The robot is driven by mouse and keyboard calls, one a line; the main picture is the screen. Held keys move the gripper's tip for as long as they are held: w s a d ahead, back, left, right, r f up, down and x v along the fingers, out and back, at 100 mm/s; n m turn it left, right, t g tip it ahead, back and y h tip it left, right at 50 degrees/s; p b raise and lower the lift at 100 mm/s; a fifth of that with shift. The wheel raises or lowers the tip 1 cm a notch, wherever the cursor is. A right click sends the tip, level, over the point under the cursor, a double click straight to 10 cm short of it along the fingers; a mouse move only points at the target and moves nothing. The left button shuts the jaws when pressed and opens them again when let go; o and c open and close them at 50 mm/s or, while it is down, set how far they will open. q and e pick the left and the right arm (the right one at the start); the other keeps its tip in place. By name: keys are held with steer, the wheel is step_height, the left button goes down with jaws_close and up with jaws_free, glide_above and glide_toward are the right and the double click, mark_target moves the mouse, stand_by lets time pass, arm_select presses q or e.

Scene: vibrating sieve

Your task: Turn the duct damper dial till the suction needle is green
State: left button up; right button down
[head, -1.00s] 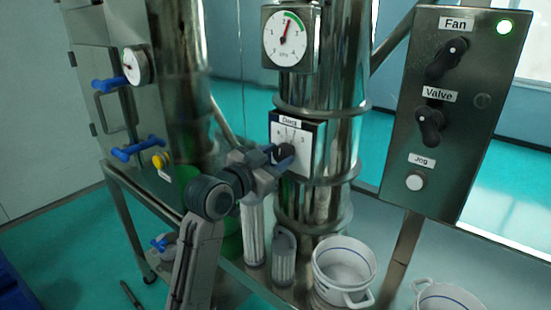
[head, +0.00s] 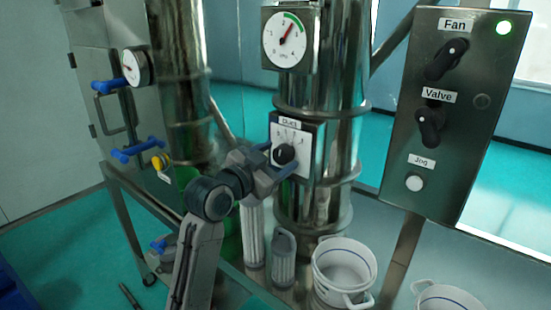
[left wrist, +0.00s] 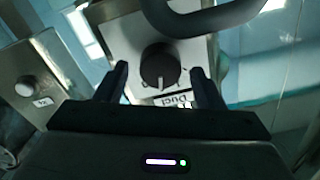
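The round black damper dial (head: 284,154) sits on the white plate labelled Duct (head: 305,137) on the steel pipe. It also shows in the left wrist view (left wrist: 160,64), its white mark pointing towards the Duct label. The suction gauge (head: 286,38) is above it. Its red needle points up and right, towards the green arc at the top of the scale. My left gripper (head: 279,161) is open in front of the dial. In the left wrist view its fingers (left wrist: 160,85) stand apart on either side of the dial, with gaps visible. My right gripper is not in view.
A control box (head: 455,110) with Fan and Valve knobs, a Jog button and a lit green lamp stands at the right. White pots (head: 343,270) and a ribbed cylinder (head: 283,258) are below. A cabinet with blue handles (head: 137,150) is at the left.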

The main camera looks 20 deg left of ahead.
arm_select(q)
steer(key=b+v, duration=0.3)
steer(key=v, duration=0.7)
steer(key=shift+s+b, duration=0.3)
steer(key=shift+s, duration=0.1)
steer(key=shift+a, duration=0.15)
